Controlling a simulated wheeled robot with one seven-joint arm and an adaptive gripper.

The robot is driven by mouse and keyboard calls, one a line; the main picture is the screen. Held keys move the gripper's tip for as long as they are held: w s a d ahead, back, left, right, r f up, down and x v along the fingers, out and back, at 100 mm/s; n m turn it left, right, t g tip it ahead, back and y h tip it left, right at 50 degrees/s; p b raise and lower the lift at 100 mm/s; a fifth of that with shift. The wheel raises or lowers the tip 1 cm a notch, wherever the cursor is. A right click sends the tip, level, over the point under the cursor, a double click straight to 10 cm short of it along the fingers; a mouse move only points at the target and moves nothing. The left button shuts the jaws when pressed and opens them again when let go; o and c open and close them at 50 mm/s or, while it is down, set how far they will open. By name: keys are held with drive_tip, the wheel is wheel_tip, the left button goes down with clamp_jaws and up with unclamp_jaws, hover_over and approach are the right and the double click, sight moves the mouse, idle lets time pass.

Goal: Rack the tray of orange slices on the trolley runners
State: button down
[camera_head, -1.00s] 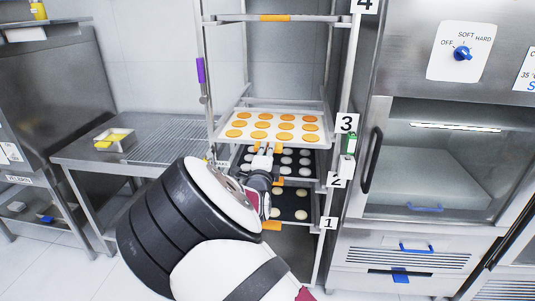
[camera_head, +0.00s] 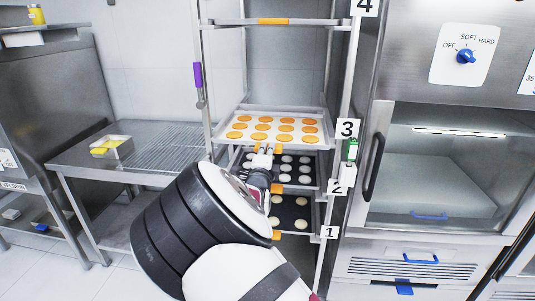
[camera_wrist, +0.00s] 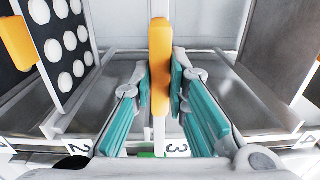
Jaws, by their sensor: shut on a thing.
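The pale tray (camera_head: 321,128) holds rows of orange slices. It lies flat inside the trolley (camera_head: 208,95), at the level of label 3, above two dark trays. My gripper (camera_head: 263,150) is at the tray's front edge. In the wrist view, my gripper (camera_wrist: 163,80) is shut on the tray's orange handle (camera_wrist: 160,45), with a teal finger on each side. The tray shows nearly edge-on there. The runners under the tray are mostly hidden, so I cannot tell whether it rests on them.
A dark tray with pale rounds (camera_head: 312,175) sits at label 2, another (camera_head: 308,208) at label 1. An orange-marked bar (camera_head: 274,21) crosses above.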

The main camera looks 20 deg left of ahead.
sight(271, 138)
drive_tip(key=shift+b+x, duration=1.45)
drive_tip(key=shift+x, duration=0.8)
drive_tip(key=shift+f, duration=0.1)
drive_tip(key=shift+b+x, duration=0.6)
drive_tip(key=shift+x, duration=0.25)
drive_tip(key=shift+b+x, duration=1)
drive_tip(key=shift+x, duration=0.35)
drive_tip(key=shift+f, duration=0.2)
drive_tip(key=shift+w+a+b, duration=0.2)
drive_tip(key=shift+w+b, duration=0.15)
drive_tip(key=shift+w, duration=0.2)
drive_tip(key=shift+b+x, duration=0.8)
drive_tip(key=shift+x, duration=0.25)
drive_tip(key=c, duration=1.5)
unclamp_jaws()
drive_tip(key=shift+f, duration=0.1)
